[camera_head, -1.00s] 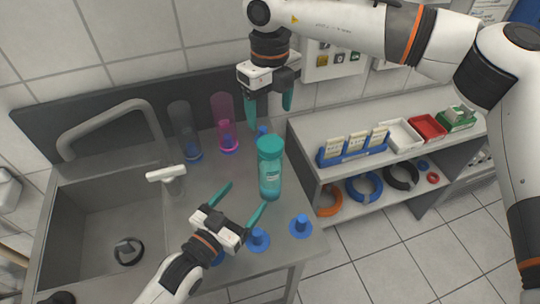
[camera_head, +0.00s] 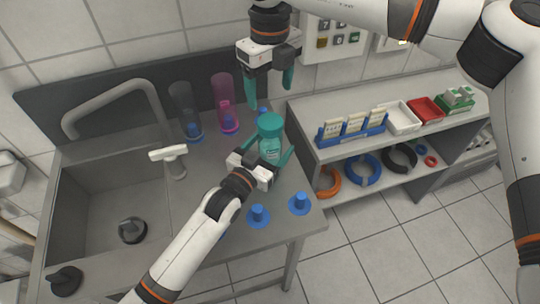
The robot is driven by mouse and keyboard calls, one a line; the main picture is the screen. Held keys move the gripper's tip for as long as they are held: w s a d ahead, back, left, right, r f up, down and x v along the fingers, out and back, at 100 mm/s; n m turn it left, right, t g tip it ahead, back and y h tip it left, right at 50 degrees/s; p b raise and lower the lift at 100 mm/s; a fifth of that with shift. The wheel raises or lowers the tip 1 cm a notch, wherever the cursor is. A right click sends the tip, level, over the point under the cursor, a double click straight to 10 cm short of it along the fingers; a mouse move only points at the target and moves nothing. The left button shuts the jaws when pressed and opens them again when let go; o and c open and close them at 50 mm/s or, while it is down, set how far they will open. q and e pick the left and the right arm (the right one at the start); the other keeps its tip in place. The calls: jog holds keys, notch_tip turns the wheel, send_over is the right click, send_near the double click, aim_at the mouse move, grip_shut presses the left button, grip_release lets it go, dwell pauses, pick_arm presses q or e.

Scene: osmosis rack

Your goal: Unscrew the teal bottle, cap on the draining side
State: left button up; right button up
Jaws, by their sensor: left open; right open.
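The teal bottle (camera_head: 269,148) stands upright on the metal draining side (camera_head: 208,188), with its teal cap (camera_head: 270,123) on. My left gripper (camera_head: 271,158) is open, with its fingers on either side of the bottle's body; its wrist hides the bottle's lower part. I cannot tell whether the fingers touch the bottle. My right gripper (camera_head: 268,84) is open and empty, pointing down above and behind the cap, apart from it.
A sink (camera_head: 110,215) with a tap (camera_head: 110,95) lies left. A dark bottle (camera_head: 184,105) and a pink bottle (camera_head: 223,95) stand upside down on blue pegs behind. Empty blue pegs (camera_head: 258,216) are in front. A shelf (camera_head: 310,120) with trays stands right.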

aim_at(270, 121)
pick_arm(q)
jog(key=shift+w+f, duration=0.1)
jog(key=shift+w, duration=0.05)
pick_arm(e)
jog(key=shift+w, duration=0.2)
pick_arm(q)
jog(key=c, duration=1.1)
pick_arm(e)
jog(key=shift+s, duration=0.1)
pick_arm(q)
grip_shut()
pick_arm(e)
jog(key=m, duration=0.4)
jog(key=shift+f+m, duration=0.1)
jog(key=shift+m, duration=0.2)
jog(key=m, duration=0.8)
jog(key=shift+m, duration=0.3)
jog(key=m, duration=0.4)
jog(key=shift+m, duration=0.3)
jog(key=shift+f, duration=3.95)
jog(key=shift+c, duration=0.2)
